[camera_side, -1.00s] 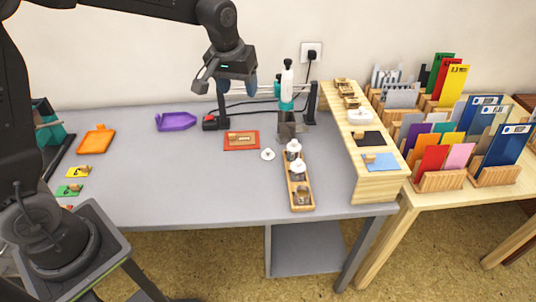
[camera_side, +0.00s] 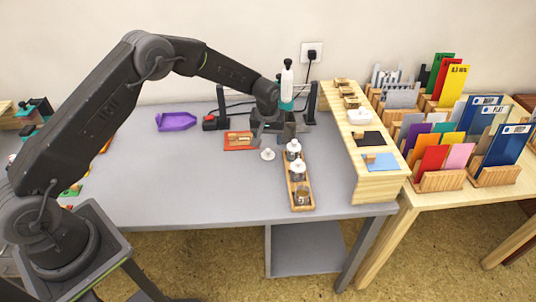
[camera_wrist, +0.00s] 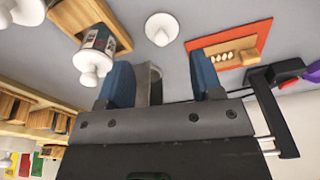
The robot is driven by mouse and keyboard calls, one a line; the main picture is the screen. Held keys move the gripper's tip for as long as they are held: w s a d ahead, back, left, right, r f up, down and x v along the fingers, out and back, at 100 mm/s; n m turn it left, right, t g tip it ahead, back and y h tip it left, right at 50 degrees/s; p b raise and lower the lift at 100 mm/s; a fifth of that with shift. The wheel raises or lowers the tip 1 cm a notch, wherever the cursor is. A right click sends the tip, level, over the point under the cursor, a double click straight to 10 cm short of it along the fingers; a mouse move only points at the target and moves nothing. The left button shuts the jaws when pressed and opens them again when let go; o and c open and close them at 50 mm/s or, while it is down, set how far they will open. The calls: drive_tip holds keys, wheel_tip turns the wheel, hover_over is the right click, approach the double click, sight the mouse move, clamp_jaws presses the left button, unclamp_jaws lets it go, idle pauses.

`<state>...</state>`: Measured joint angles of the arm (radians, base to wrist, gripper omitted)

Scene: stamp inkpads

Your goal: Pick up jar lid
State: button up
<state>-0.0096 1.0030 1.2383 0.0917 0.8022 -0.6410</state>
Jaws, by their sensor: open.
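The white jar lid (camera_side: 267,154) with a small knob lies alone on the grey table, left of the jar tray. It also shows in the wrist view (camera_wrist: 162,28), beyond my fingertips. My gripper (camera_wrist: 162,78) has its two blue fingers apart, with nothing held between them. In the side view my gripper (camera_side: 270,135) is just behind and above the lid, and its fingertips are hard to make out. A wooden tray (camera_side: 309,184) holds two jars with white lids (camera_side: 292,148) (camera_side: 298,167) and an open jar (camera_side: 302,196) at the near end.
An orange-red pad (camera_side: 238,148) with a wooden block lies left of the lid. A purple tray (camera_side: 176,121) lies at back left. A wooden shelf (camera_side: 372,186) stands right.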

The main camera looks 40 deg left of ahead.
sight(268, 150)
drive_tip(key=shift+w+a+f, duration=0.15)
drive_tip(key=shift+f, duration=1)
drive_tip(key=shift+w+a+f, duration=0.15)
drive_tip(key=shift+f, duration=1.05)
drive_tip(key=shift+w+a+f, duration=0.15)
drive_tip(key=shift+f, duration=1)
drive_tip(key=c, duration=0.7)
drive_tip(key=shift+r, duration=0.1)
